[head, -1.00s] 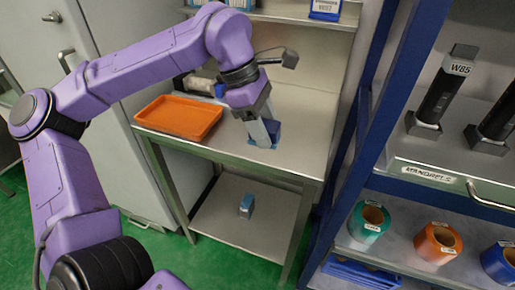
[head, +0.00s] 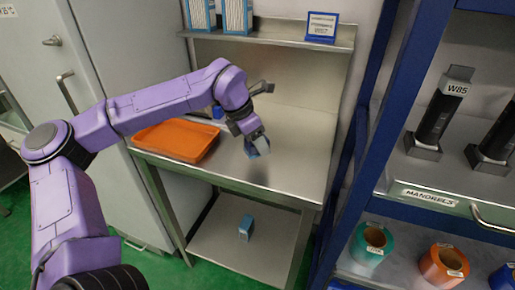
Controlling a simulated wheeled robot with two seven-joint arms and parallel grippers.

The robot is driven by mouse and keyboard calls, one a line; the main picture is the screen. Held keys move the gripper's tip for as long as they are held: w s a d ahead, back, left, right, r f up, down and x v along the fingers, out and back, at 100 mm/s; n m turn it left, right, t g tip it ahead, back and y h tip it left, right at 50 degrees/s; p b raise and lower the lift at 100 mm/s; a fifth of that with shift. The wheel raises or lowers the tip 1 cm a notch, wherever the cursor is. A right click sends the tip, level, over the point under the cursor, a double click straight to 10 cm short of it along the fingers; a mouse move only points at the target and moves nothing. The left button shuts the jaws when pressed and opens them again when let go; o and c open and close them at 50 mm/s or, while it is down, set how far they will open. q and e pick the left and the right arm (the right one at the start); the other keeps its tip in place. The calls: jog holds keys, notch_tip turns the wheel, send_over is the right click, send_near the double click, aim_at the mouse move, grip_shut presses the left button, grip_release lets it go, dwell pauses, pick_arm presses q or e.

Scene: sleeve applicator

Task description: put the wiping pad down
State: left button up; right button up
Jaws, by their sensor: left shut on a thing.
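The blue wiping pad (head: 250,151) is at the end of my left gripper (head: 256,142), over the right half of the steel table (head: 300,150). My left gripper is shut on it and points down. A dark shadow lies on the tabletop below the pad, so the pad appears held a little above the surface. The gripper partly hides the pad. My right gripper is not in view.
An orange tray (head: 172,142) lies on the table's left part. The top right of the tabletop is clear. A small blue box (head: 246,227) stands on the lower shelf. A blue rack post (head: 385,90) stands close on the right, with mandrels and rolls behind it.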

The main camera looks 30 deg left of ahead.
pick_arm(q)
jog(key=f, duration=0.4)
jog(key=shift+w+a+p, duration=0.2)
jog(key=shift+w+p, duration=0.1)
jog(key=shift+w, duration=0.1)
jog(key=shift+f, duration=0.15)
jog(key=o, duration=0.9)
jog(key=shift+o, duration=0.2)
jog(key=v, duration=1.2)
